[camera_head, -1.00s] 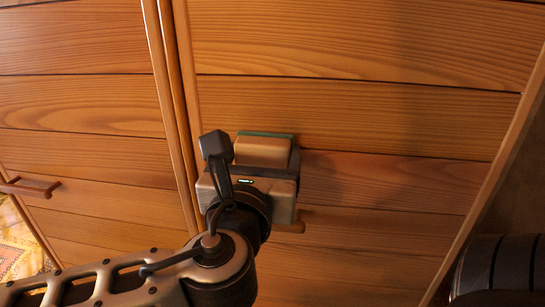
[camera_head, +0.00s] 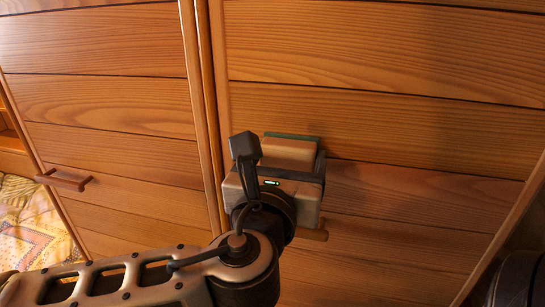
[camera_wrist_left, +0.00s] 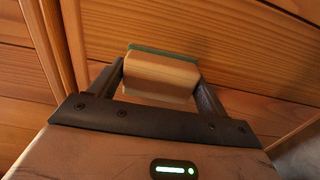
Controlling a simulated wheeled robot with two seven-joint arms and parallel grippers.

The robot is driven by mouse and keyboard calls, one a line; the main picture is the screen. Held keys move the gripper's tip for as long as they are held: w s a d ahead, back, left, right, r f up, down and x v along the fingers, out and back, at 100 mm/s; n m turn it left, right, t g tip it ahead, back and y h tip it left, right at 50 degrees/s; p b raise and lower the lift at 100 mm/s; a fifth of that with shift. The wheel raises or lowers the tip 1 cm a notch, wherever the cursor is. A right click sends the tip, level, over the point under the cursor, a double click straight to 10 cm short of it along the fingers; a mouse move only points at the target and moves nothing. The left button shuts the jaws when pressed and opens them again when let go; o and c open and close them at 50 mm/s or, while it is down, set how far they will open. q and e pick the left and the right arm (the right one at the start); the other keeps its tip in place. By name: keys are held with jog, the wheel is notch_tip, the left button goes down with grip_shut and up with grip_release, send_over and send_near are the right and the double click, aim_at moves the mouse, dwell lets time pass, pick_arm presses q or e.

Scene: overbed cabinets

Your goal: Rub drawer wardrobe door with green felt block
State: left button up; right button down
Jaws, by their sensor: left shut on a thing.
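The felt block (camera_head: 289,152) has a pale wooden body with a thin green felt layer on its far side. My left gripper (camera_head: 287,155) is shut on it. In the left wrist view, the block (camera_wrist_left: 160,75) sits between the two dark fingers of the gripper (camera_wrist_left: 162,80), with the green edge facing the wood. The wardrobe door (camera_head: 390,110) is the right panel of horizontal wooden planks. The felt is at or very near its surface; I cannot tell whether it touches. My right gripper is not in view.
A second plank door (camera_head: 110,110) with a brown handle (camera_head: 63,180) is at the left, past vertical wooden trim (camera_head: 203,110). A short wooden handle (camera_head: 312,234) shows just below my gripper. A patterned cloth (camera_head: 35,220) lies at the lower left.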

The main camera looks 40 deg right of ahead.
aim_at(314, 164)
pick_arm(q)
jog(key=shift+s+d, duration=1.45)
jog(key=shift+s, duration=0.25)
jog(key=shift+s+d, duration=1.4)
jog(key=shift+s, duration=0.25)
jog(key=shift+w+a, duration=0.75)
jog(key=shift+w, duration=0.2)
jog(key=shift+w+a, duration=0.75)
jog(key=shift+w, duration=0.2)
jog(key=shift+w+a+p, duration=0.3)
jog(key=shift+w+a, duration=1.95)
jog(key=shift+w, duration=0.15)
jog(key=shift+p+v, duration=0.3)
jog(key=shift+v, duration=2.7)
jog(key=shift+v, duration=1.5)
